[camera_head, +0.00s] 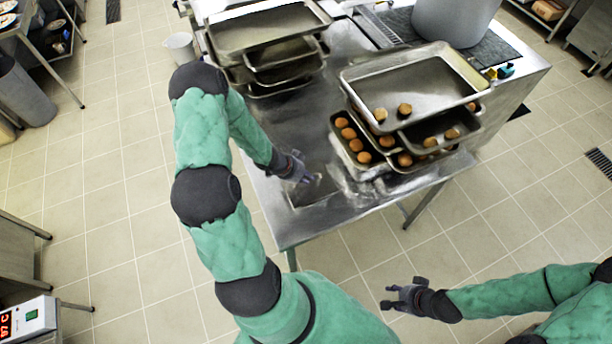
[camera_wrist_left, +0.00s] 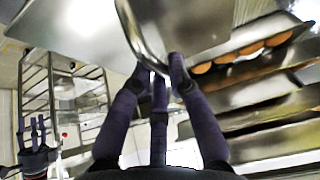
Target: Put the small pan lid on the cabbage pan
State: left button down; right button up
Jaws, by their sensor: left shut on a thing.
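My left gripper (camera_head: 306,176) is low over the near part of the steel table (camera_head: 290,225). In the left wrist view its fingers (camera_wrist_left: 160,70) are closed on the edge of a shiny curved metal rim (camera_wrist_left: 133,30), which looks like the small pan lid; most of it is cut off or blends with the steel. In the head view its outline is hard to tell from the table. My right gripper (camera_head: 402,298) is open and empty, in front of the table over the floor. I cannot make out a cabbage pan in either view.
Stacked trays with round brown buns (camera_head: 355,145) stand just right of my left gripper. More stacked trays (camera_head: 265,38) stand at the back left. A large grey pot (camera_head: 455,18) is at the back right.

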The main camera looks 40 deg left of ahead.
pick_arm(q)
jog(key=shift+f, duration=0.4)
dwell(0.3)
jog(key=c, duration=1.1)
grip_release()
jog(key=v, duration=1.2)
